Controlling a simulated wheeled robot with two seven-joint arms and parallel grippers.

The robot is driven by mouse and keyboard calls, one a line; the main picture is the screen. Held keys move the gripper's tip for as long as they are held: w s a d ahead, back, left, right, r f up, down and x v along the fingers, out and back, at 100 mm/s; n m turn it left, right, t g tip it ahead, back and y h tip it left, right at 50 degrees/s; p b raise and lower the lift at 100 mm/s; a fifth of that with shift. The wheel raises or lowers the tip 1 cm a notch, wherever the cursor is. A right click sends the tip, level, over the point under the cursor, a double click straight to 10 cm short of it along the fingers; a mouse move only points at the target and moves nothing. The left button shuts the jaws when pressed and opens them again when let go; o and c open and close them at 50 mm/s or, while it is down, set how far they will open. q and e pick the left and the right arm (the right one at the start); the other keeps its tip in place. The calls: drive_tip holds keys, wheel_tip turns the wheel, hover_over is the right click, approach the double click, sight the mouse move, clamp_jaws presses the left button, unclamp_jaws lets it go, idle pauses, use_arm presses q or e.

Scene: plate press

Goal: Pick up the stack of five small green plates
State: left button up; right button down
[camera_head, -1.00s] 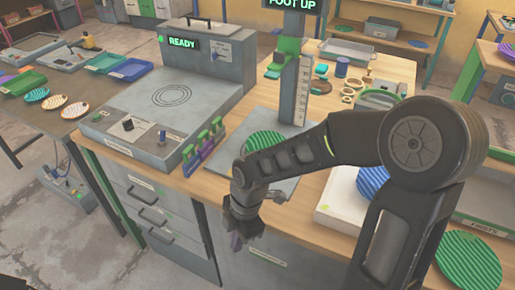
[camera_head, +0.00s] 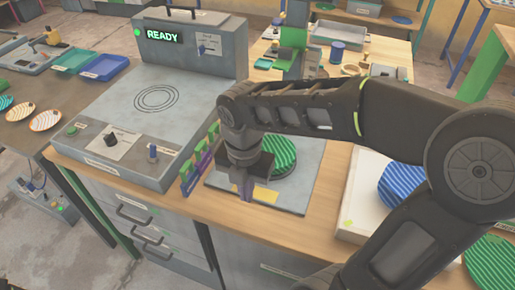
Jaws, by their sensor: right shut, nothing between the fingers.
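The small green ribbed plates (camera_head: 284,152) lie on the grey base plate (camera_head: 300,194) of the gauge stand. They are partly hidden behind my right arm and gripper, so I cannot count the stack. My right gripper (camera_head: 245,193) points down just left of and in front of the plates, over the near part of the base plate. It is shut and holds nothing. My left gripper is not in view.
A press block (camera_head: 150,105) with a READY display stands at left. A rack with green and purple handles (camera_head: 197,165) is beside the base plate. A white tray (camera_head: 357,192) with a blue plate (camera_head: 402,188) stands right; a larger green plate (camera_head: 492,262) is lower right.

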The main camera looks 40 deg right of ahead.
drive_tip(key=shift+s, duration=0.25)
drive_tip(key=shift+w+d, duration=0.15)
drive_tip(key=shift+w, duration=0.1)
drive_tip(key=w+d+p, duration=0.1)
drive_tip(key=w+d, duration=0.1)
drive_tip(key=d, duration=0.1)
drive_tip(key=w+d+p, duration=0.1)
drive_tip(key=w+d, duration=0.1)
drive_tip(key=d, duration=0.1)
drive_tip(key=w+d+p, duration=0.1)
drive_tip(key=w+d, duration=0.1)
drive_tip(key=d, duration=0.1)
drive_tip(key=shift+w+d+r, duration=0.1)
drive_tip(key=shift+w+d, duration=0.25)
drive_tip(key=shift+d, duration=0.05)
drive_tip(key=shift+a+f, duration=0.1)
drive_tip(key=shift+f, duration=0.8)
drive_tip(key=shift+s, duration=0.1)
